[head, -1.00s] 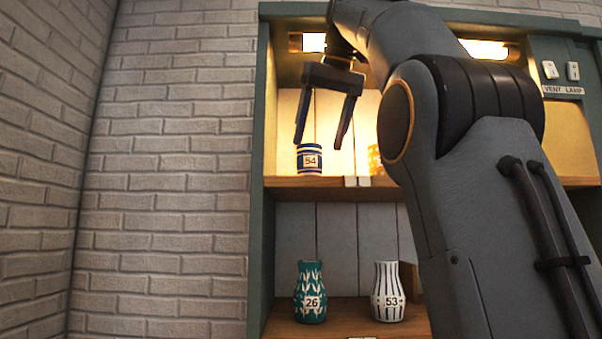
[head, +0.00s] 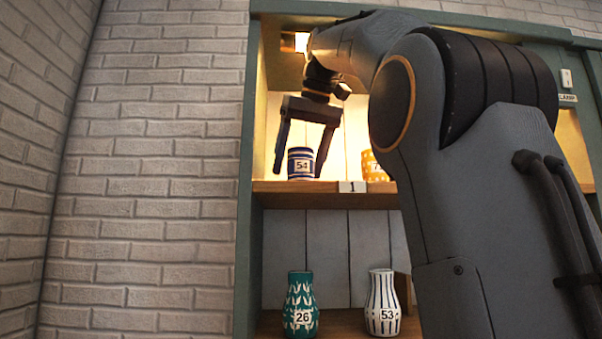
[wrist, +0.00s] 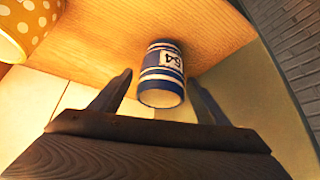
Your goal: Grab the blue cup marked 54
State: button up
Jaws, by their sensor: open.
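The blue and white cup marked 54 (head: 300,164) stands upright on the upper shelf at its left end. It also shows in the wrist view (wrist: 162,76), where its number label faces the camera. My gripper (head: 298,174) is open, its two fingers pointing down. In the head view one finger is on each side of the cup in the picture. In the wrist view the fingertips (wrist: 160,78) lie to the left and right of the cup's near part, with gaps between; nothing is held.
A yellow dotted cup (head: 374,166) stands to the right on the same shelf (head: 280,194), also in the wrist view (wrist: 28,26). A tag marked 1 (head: 352,187) is on the shelf edge. Below stand a green vase marked 26 (head: 300,303) and a striped vase marked 53 (head: 382,302).

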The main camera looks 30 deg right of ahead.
jog(key=shift+x, duration=1.1)
jog(key=shift+c, duration=0.4)
jog(key=c, duration=1.2)
jog(key=shift+o, duration=0.2)
jog(key=shift+r, duration=0.15)
